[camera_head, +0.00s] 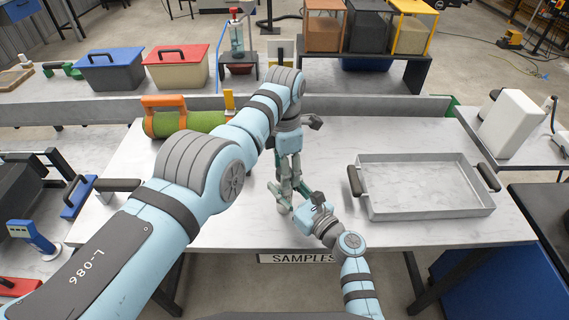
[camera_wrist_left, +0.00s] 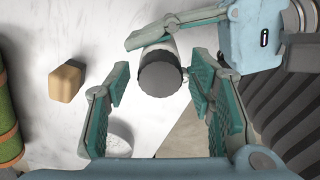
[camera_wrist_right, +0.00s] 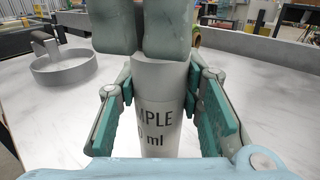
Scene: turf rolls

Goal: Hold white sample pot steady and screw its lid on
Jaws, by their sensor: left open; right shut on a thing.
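The white sample pot (camera_wrist_right: 158,120) stands upright between the fingers of my right gripper (camera_wrist_right: 162,92), which is shut on its body; part of its printed lettering shows. In the left wrist view, a dark grey round lid (camera_wrist_left: 160,76) sits over the white pot (camera_wrist_left: 158,47); I cannot tell how tightly it is seated. My left gripper (camera_head: 288,188) points down from above, open, with its fingers on either side of the lid and apart from it. In the right wrist view, the left fingers hide the lid.
A green turf roll (camera_head: 200,121) lies at the back left. A metal tray (camera_head: 425,187) stands to the right.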

